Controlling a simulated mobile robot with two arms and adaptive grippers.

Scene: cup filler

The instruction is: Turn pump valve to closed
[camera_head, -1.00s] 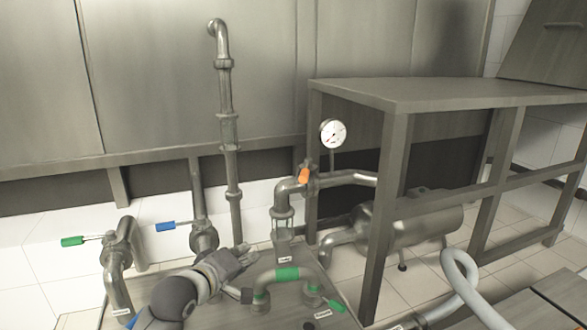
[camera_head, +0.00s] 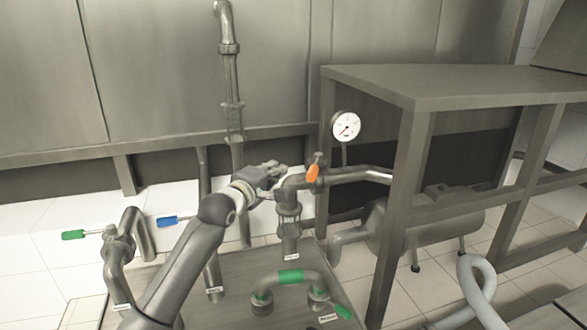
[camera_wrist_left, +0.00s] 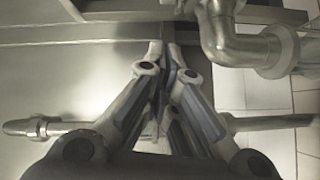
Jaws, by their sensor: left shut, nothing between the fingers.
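The valve with the orange handle (camera_head: 313,173) sits on the metal pipe at the centre right, just below the gauge. I take it as the pump valve, but its label is too small to read. The handle stands roughly upright and slightly tilted. My left gripper (camera_head: 281,169) is shut and empty, just left of this valve and near the pipe's elbow, with a small gap to the handle. In the left wrist view its closed fingers (camera_wrist_left: 166,52) point ahead, with a pipe elbow (camera_wrist_left: 225,45) to their right. The orange handle does not show there. My right gripper is out of view.
The gauge (camera_head: 345,126) is above the orange handle. A metal table (camera_head: 450,85) stands to the right. Valves with a green handle (camera_head: 73,234) and a blue handle (camera_head: 173,219) are at the left. A green-banded pipe (camera_head: 290,277) is below.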

